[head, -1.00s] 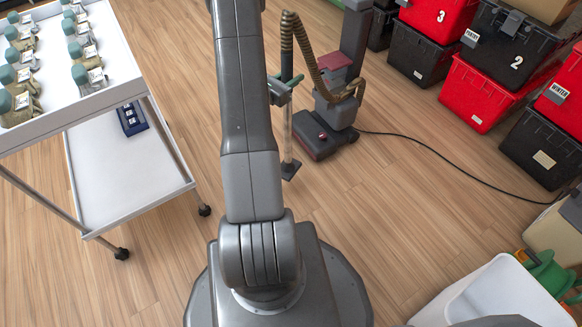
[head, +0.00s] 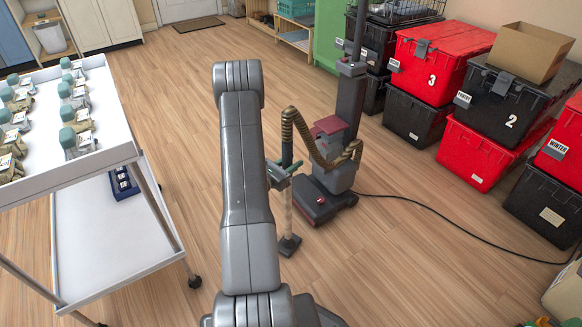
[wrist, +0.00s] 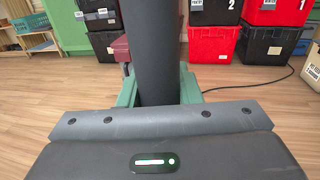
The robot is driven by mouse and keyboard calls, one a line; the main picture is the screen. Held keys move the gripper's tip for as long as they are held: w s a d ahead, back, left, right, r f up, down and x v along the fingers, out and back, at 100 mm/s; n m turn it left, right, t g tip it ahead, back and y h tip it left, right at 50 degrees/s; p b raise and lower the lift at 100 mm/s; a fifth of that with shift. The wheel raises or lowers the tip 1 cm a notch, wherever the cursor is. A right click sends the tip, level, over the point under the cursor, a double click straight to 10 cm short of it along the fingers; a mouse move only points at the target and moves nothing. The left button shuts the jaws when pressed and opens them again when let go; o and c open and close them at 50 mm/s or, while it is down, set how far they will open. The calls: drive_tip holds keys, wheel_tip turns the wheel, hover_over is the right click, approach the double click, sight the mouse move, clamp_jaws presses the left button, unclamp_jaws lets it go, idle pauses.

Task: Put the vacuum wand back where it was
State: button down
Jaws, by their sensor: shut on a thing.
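The vacuum wand (head: 289,215) is an upright pale tube with a dark flat foot, just left of the vacuum. A tan ribbed hose (head: 301,125) loops from its top to the vacuum body (head: 322,200), a dark upright unit with a red-topped box. My gripper (head: 285,172), with green fingers, is shut on the wand at its upper part. In the wrist view the wand (wrist: 152,50) is a thick dark cylinder standing between the green fingers. I cannot tell whether the wand's foot touches the floor.
Red and black totes (head: 430,65) are stacked at the right. A black cord (head: 440,215) runs over the floor from the vacuum to the right.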

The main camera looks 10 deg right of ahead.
drive_tip(key=shift+f, duration=0.25)
drive_tip(key=c, duration=1.5)
unclamp_jaws()
drive_tip(key=shift+f, duration=0.15)
drive_tip(key=o, duration=0.5)
drive_tip(key=shift+c, duration=0.2)
drive_tip(key=shift+r, duration=0.35)
drive_tip(key=p+v, duration=0.2)
drive_tip(key=v, duration=1)
drive_tip(key=shift+f, duration=0.2)
